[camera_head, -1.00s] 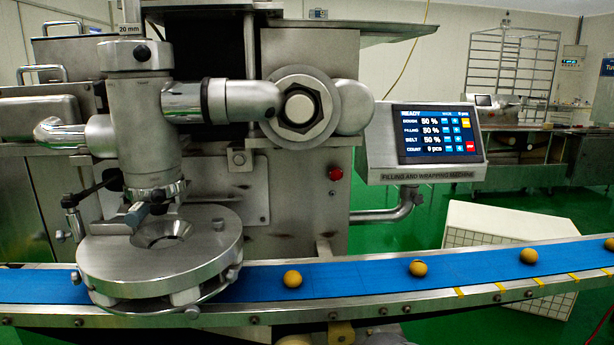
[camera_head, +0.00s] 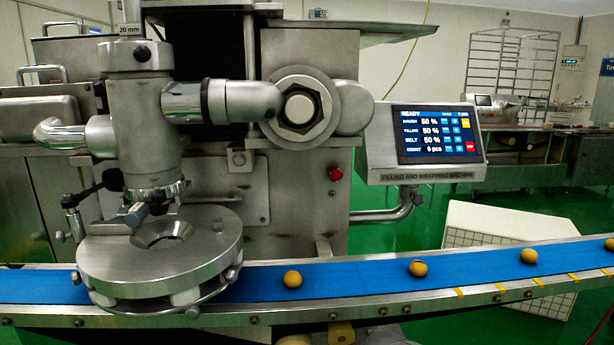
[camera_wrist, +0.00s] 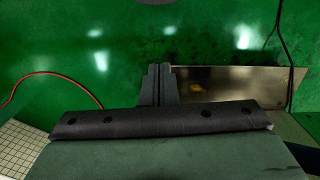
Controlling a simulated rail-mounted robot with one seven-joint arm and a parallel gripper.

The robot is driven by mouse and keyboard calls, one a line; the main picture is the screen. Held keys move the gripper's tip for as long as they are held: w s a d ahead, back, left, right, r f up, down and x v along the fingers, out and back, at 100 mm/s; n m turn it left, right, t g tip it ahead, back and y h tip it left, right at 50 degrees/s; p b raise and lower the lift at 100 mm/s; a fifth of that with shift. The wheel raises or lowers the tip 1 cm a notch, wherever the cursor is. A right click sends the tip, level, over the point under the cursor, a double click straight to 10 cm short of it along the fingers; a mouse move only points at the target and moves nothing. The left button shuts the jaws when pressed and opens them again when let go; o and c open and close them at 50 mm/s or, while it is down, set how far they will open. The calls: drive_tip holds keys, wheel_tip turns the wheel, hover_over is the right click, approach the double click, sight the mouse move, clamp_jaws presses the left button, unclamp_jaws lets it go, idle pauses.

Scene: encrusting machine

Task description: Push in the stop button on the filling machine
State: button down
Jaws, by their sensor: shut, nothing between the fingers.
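A round red button (camera_head: 336,174) sits on the front of the steel filling machine (camera_head: 300,215), left of and a little below the screen panel. The lit screen (camera_head: 435,133) reads READY and has a small red field (camera_head: 470,147) at its lower right. My gripper (camera_wrist: 160,68) shows in the wrist view, its two dark fingers together with nothing between them. It is not seen in the head view. The red button does not show in the wrist view, so I cannot tell the distance between them.
A blue conveyor belt (camera_head: 350,279) carrying several round dough balls runs below the machine front. A white box (camera_head: 480,225) stands on the green floor behind it. The wrist view shows green floor (camera_wrist: 100,35), a red cable (camera_wrist: 55,75) and a metal plate (camera_wrist: 260,83).

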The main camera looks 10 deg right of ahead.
drive_tip(key=w+a+r+m+t+y+p, duration=0.2)
drive_tip(key=w+a+r+m+y+p, duration=0.15)
drive_tip(key=w+r, duration=0.45)
drive_tip(key=w+a+r+m+t+y+p, duration=0.25)
drive_tip(key=w+r+p, duration=0.3)
drive_tip(key=w, duration=0.55)
drive_tip(key=w+d+r+m+t+p, duration=0.3)
drive_tip(key=w+d+r+m+t, duration=0.1)
drive_tip(key=w+r, duration=0.3)
drive_tip(key=w+d+r+m+t+p, duration=0.3)
drive_tip(key=w+r, duration=0.5)
drive_tip(key=w, duration=0.3)
drive_tip(key=d+m+t, duration=0.1)
drive_tip(key=d+m, duration=0.1)
drive_tip(key=d, duration=0.1)
drive_tip(key=shift+w+d+y+p, duration=0.3)
drive_tip(key=shift+d+p, duration=0.05)
drive_tip(key=shift+w, duration=0.1)
drive_tip(key=p, duration=0.4)
approach(336, 175)
drive_tip(key=w+a+f, duration=0.3)
drive_tip(key=a, duration=0.1)
drive_tip(key=shift+w+f, duration=0.35)
